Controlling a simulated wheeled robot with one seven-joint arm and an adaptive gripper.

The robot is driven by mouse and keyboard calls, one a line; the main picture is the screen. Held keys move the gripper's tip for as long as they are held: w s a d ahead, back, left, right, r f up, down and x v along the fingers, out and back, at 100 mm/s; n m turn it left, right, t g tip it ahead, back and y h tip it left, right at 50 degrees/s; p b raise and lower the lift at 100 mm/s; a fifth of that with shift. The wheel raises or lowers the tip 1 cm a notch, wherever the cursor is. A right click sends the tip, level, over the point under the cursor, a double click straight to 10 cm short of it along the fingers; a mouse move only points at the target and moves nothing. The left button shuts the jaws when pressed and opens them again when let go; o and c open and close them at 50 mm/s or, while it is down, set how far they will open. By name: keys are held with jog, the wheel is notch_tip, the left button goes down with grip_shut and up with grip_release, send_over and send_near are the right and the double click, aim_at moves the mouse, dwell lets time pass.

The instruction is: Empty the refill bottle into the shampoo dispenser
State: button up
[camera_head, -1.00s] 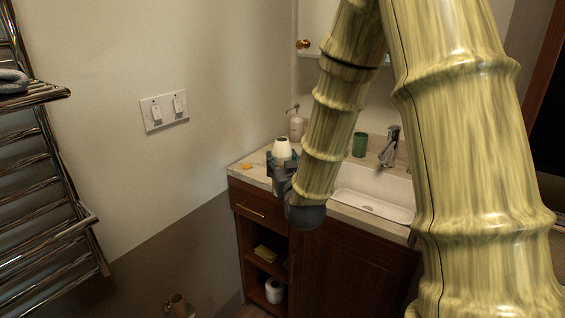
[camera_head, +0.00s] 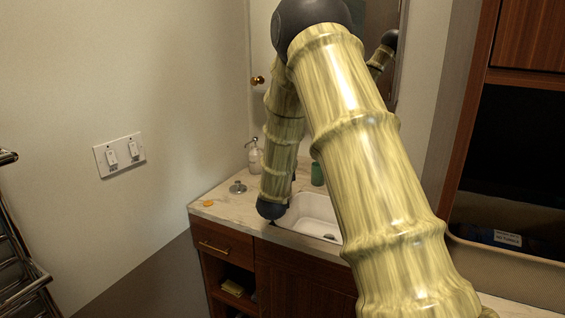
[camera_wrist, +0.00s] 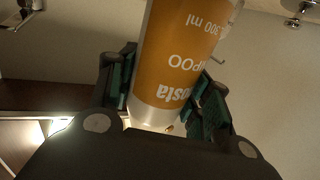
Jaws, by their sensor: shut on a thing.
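In the wrist view my gripper (camera_wrist: 168,92) is shut on the refill bottle (camera_wrist: 178,45), with a finger on each side. The bottle has an orange label with white lettering, upside down in the picture, and a pale band at its near end. Its far end runs out of the frame, so I cannot tell whether it is open. In the head view my arm hides the bottle and gripper. A pale pump bottle (camera_head: 254,156) stands at the back of the counter by the wall, and may be the shampoo dispenser; no label is readable.
The stone counter (camera_head: 213,208) holds a small round metal piece (camera_head: 237,187), an orange item (camera_head: 208,203) and a green cup (camera_head: 317,174). The white sink (camera_head: 309,221) is right of my arm's end. A towel rail (camera_head: 22,285) stands at left.

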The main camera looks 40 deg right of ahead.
jog(key=w+d+m+g+h+p, duration=0.2)
jog(key=d+m+g+h, duration=0.1)
jog(key=d, duration=1)
jog(key=shift+d+r+m+g, duration=0.25)
jog(key=shift+d+m+g, duration=0.2)
jog(key=shift+g, duration=0.25)
jog(key=shift+a+r, duration=0.15)
